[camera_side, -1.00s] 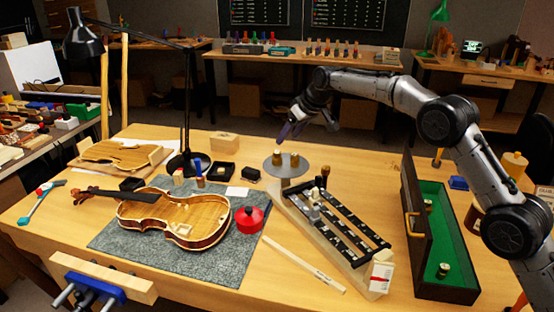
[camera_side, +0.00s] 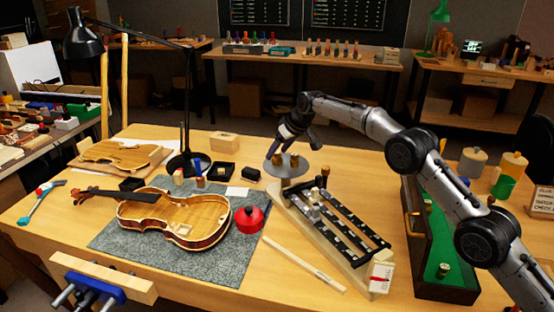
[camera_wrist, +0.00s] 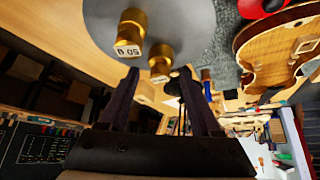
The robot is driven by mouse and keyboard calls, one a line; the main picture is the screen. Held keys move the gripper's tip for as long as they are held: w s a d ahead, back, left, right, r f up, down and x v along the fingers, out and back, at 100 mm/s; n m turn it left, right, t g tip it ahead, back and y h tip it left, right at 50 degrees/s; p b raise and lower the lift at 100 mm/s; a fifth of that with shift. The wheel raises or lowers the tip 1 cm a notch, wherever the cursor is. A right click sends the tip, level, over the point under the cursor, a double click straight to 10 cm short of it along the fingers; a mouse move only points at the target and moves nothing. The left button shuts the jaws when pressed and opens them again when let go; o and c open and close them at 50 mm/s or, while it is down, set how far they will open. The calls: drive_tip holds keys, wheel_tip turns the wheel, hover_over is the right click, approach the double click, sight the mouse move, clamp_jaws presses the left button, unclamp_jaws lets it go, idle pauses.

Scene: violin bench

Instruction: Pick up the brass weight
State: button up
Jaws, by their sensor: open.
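Two brass weights stand on a round grey pan (camera_side: 288,171), the left one (camera_side: 276,160) and the right one (camera_side: 294,160). In the wrist view, one brass weight (camera_wrist: 131,28) has a white label that seems to read 50 g. The other brass weight (camera_wrist: 160,60) lies near the line between my fingertips. My gripper (camera_side: 280,149) is open and empty, tilted down over the pan. Its two dark fingers also show in the wrist view (camera_wrist: 158,73). I cannot tell whether a finger touches a weight.
A slotted balance rack (camera_side: 335,230) adjoins the pan. An open green-lined case (camera_side: 460,250) with small brass pieces is at right. A black lamp (camera_side: 187,110) stands left of the pan.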

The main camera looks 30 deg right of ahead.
sight(279, 152)
clamp_jaws()
drive_tip(key=shift+r, duration=0.15)
idle(0.4)
drive_tip(key=shift+r, duration=1.45)
drive_tip(key=s+d+r, duration=0.1)
drive_tip(key=s+r, duration=0.9)
drive_tip(key=s, duration=0.4)
